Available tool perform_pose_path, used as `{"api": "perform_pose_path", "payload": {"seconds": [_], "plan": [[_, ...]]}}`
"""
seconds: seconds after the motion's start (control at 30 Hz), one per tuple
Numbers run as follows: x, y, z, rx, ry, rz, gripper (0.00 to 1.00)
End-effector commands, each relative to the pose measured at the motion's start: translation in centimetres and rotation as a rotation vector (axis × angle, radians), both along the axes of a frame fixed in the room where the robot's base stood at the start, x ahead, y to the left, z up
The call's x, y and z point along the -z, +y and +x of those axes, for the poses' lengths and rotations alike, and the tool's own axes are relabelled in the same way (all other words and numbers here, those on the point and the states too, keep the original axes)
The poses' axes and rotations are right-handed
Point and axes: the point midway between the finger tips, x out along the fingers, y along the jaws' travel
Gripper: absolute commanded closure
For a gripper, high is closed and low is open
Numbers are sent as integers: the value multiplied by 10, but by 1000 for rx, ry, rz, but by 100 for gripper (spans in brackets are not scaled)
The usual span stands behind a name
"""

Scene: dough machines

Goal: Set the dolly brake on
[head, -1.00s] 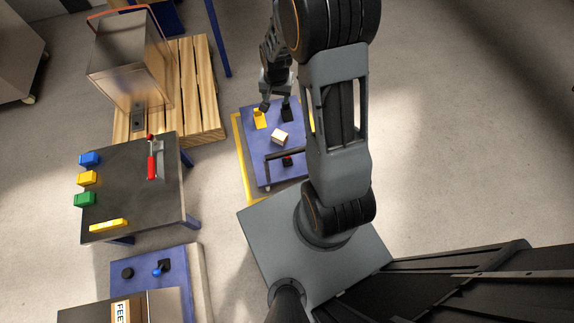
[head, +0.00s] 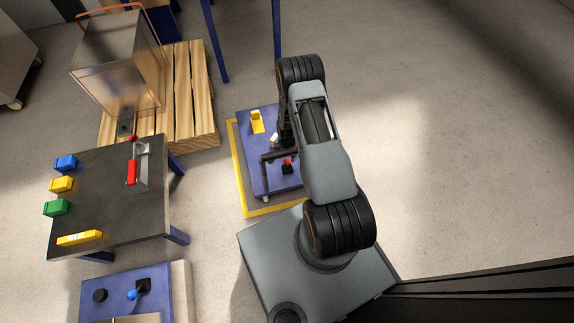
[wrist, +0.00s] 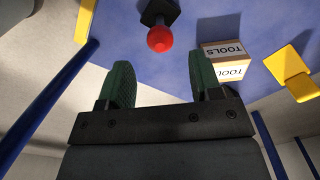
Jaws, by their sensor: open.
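The blue dolly (head: 252,177) stands low on the floor and has a dark bar handle at its near end. A red knob (head: 287,162) on a black base sits on the deck near that handle; the knob also shows in the wrist view (wrist: 160,39). A yellow bracket-like piece (head: 256,121) stands at the deck's far end; I cannot tell which part is the brake. My gripper (wrist: 161,78) is open and empty, its green-padded fingers pointing towards the dolly, with the red knob ahead between their lines. In the head view, my arm mostly hides the gripper.
A small box marked TOOLS (wrist: 228,55) lies on the deck beside the knob. Yellow floor marking (head: 240,190) edges the dolly. A dark table (head: 110,200) with coloured blocks and a wooden pallet (head: 185,100) stand left. Floor on the right is clear.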

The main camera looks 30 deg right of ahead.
Motion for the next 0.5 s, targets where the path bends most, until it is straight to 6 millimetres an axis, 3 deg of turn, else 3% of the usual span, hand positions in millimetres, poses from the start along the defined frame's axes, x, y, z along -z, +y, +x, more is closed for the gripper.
{"api": "perform_pose_path", "payload": {"seconds": [0.03,0.2,0.5], "plan": [[15,0,0,0,1,0,41],[44,0,0,-1,0,0,41],[73,0,0,-1,-1,0,41]]}}
